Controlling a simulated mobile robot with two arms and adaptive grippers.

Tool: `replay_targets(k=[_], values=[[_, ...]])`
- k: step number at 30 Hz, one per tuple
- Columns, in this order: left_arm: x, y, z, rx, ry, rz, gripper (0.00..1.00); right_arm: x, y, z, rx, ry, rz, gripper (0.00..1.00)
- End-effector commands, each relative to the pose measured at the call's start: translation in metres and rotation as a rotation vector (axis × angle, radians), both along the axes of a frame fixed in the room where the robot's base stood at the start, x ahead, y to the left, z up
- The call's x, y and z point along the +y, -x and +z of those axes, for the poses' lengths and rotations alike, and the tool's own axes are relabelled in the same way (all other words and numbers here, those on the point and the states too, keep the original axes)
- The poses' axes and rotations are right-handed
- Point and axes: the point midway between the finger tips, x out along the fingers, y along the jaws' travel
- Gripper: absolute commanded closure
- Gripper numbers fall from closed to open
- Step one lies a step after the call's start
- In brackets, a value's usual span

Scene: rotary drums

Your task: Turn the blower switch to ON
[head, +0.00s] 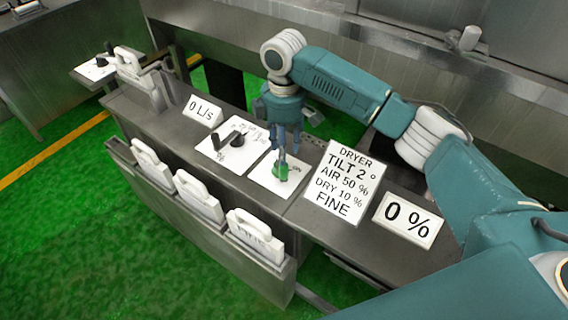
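A small green switch knob (281,172) stands on a white plate (268,180) on the grey console. Small dark lettering beside it is too small to read for certain. My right gripper (283,153) points down right above the green knob, its fingertips at or just over the knob's top. I cannot tell whether the fingers touch it or how far apart they are. A second white plate (213,151) to the left carries a black lever knob (236,139). My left gripper is not in view.
A dryer sign (344,184) and a "0 %" sign (408,219) stand right of the plates; a "0 L/s" sign (202,110) stands left. White handled pieces (256,234) sit in the front rack (270,277). A metal wall (440,70) rises behind. Green floor is open at left.

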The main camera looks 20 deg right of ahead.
Motion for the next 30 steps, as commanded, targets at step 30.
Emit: replay_targets(k=[30], values=[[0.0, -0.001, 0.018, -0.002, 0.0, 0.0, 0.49, 0.0, 0.0, -0.076, -0.001, 0.0, 0.0, 1.0]])
